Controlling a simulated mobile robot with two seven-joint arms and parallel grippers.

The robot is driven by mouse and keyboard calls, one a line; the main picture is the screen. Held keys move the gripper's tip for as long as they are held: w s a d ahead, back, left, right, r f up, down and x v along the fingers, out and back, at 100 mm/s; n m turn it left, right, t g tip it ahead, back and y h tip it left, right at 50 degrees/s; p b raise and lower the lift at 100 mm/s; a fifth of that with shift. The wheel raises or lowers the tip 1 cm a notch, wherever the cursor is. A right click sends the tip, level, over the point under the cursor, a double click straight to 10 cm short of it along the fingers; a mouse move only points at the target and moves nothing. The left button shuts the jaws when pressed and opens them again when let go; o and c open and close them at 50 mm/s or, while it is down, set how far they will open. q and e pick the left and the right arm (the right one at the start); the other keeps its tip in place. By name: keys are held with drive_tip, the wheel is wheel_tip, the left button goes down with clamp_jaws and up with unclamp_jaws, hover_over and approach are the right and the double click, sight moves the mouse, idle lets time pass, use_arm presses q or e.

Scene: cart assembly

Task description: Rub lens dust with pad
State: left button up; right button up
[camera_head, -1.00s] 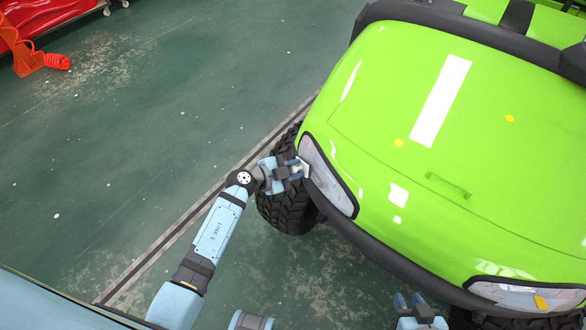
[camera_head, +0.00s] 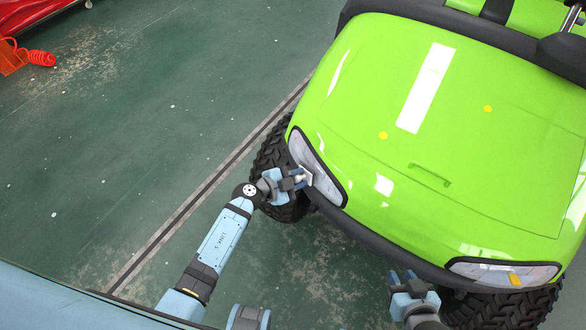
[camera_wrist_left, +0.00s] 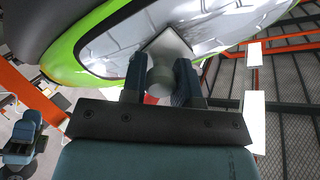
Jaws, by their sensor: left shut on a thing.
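My left gripper (camera_head: 298,180) is shut on a pad with a rounded grey-white knob. The pad's pale square plate (camera_head: 306,174) lies at the lower part of the left headlight lens (camera_head: 326,178). In the left wrist view the knob sits between the two fingers (camera_wrist_left: 161,80), and the plate (camera_wrist_left: 171,50) appears to be against the lens (camera_wrist_left: 115,42). Whether it fully touches is hard to tell. I cannot make out dust on the lens. My right gripper (camera_head: 403,282) is open and empty in front of the bumper.
The green cart hood (camera_head: 450,110) fills the right side. A black tire (camera_head: 285,205) is below the left lens.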

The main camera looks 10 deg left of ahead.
use_arm(q)
drive_tip(key=shift+s+d+f+p, duration=0.1)
drive_tip(key=shift+s+d+p, duration=0.7)
drive_tip(key=shift+d, duration=0.3)
drive_tip(key=shift+s+d+f+p, duration=0.1)
drive_tip(key=shift+s+d+p, duration=0.5)
drive_tip(key=shift+s+d, duration=0.35)
drive_tip(key=shift+w+d+p, duration=0.15)
drive_tip(key=shift+p, duration=0.15)
drive_tip(key=shift+f, duration=0.1)
drive_tip(key=shift+w+a, duration=0.35)
drive_tip(key=shift+w, duration=0.1)
drive_tip(key=shift+w+a+r+p, duration=0.25)
drive_tip(key=shift+w+a+p, duration=0.05)
drive_tip(key=shift+w+a, duration=0.65)
drive_tip(key=shift+w+a+r+p, duration=0.25)
drive_tip(key=shift+w+a+p, duration=0.05)
drive_tip(key=shift+w+a, duration=1.15)
drive_tip(key=shift+a, duration=0.2)
drive_tip(key=shift+w+a, duration=0.55)
drive_tip(key=shift+a, duration=0.15)
drive_tip(key=shift+w+a+f, duration=0.25)
drive_tip(key=shift+w+a, duration=0.3)
drive_tip(key=shift+w, duration=0.05)
drive_tip(key=shift+s, duration=0.15)
